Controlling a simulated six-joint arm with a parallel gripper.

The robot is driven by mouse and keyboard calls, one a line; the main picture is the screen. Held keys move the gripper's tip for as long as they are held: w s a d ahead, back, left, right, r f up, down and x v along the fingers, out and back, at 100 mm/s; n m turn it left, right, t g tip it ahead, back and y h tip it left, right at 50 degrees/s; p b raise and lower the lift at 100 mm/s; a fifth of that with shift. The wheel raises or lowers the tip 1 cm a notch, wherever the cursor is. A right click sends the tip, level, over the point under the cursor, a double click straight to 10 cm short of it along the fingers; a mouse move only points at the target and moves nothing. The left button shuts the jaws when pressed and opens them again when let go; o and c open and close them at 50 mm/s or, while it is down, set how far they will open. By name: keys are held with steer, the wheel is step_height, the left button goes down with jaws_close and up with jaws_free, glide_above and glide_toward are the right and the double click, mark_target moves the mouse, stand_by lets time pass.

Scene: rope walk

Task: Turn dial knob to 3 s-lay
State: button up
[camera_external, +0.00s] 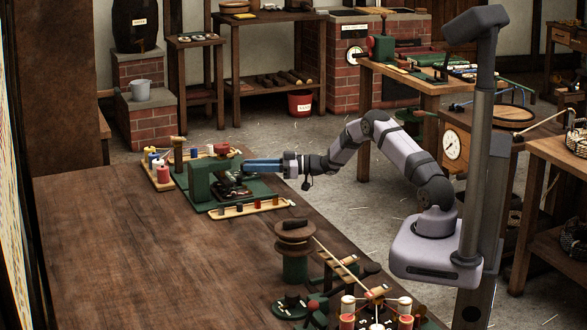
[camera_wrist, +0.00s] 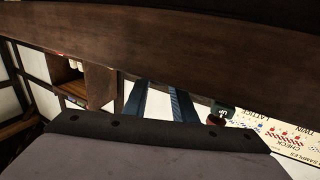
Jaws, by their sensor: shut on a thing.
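My gripper (camera_external: 246,163) has blue fingers and reaches left, roughly level, to a green machine (camera_external: 202,180) at the far end of the brown bench. It is shut on a small part at the machine's right side. That part seems to be the dial knob, but it is too small and covered to make out. Its setting marks cannot be read. In the wrist view the blue fingers (camera_wrist: 160,100) point up the picture and their tips disappear behind a brown wooden surface.
The bench (camera_external: 150,250) is bare at the left and middle. A green post with brown discs (camera_external: 295,250) and several bobbins stand nearer. A sample chart (camera_wrist: 285,135) shows at right.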

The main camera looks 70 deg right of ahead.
steer(key=shift+w+d+n+g+y+b, duration=0.1)
steer(key=shift+d+n+g+y+b, duration=0.1)
steer(key=shift+n+g+y+b, duration=0.55)
steer(key=shift+t+y, duration=0.25)
steer(key=shift+y, duration=0.1)
steer(key=o, duration=1)
steer(key=shift+o, duration=0.2)
steer(key=shift+v, duration=3.65)
